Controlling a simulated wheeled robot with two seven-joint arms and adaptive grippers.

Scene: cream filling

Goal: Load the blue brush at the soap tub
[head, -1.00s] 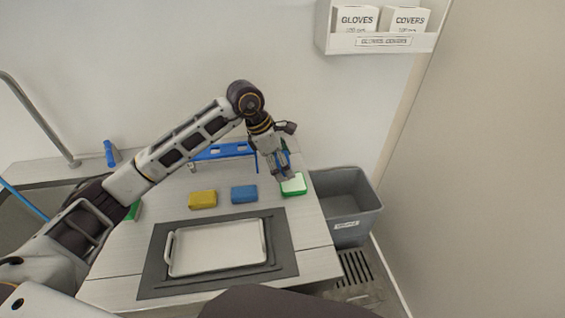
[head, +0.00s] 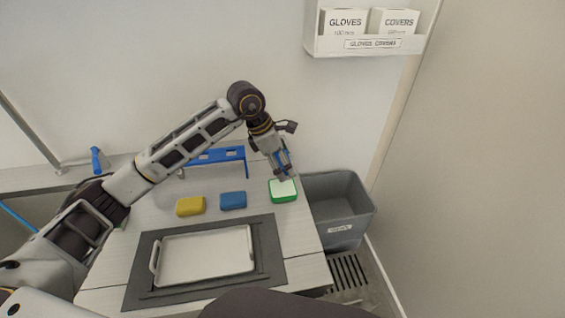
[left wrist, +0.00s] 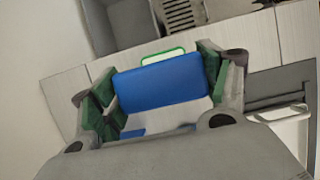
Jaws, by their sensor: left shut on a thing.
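The blue brush (left wrist: 160,84) is held between the green-padded fingers of my left gripper (left wrist: 158,88); only a broad flat blue face shows in the left wrist view. In the head view my left gripper (head: 283,170) points down just above the back edge of the soap tub (head: 284,197), with a bit of blue between its fingers. The tub is green-rimmed with white content. Its rim also shows just beyond the brush in the left wrist view (left wrist: 162,56). Whether the brush touches the soap I cannot tell. My right gripper is not in view.
A blue block (head: 233,200) and a yellow block (head: 190,206) lie left of the tub. A blue rack (head: 222,155) stands behind. A white tray (head: 203,278) lies on a dark mat (head: 140,292) in front. A grey bin (head: 342,213) stands right of the counter.

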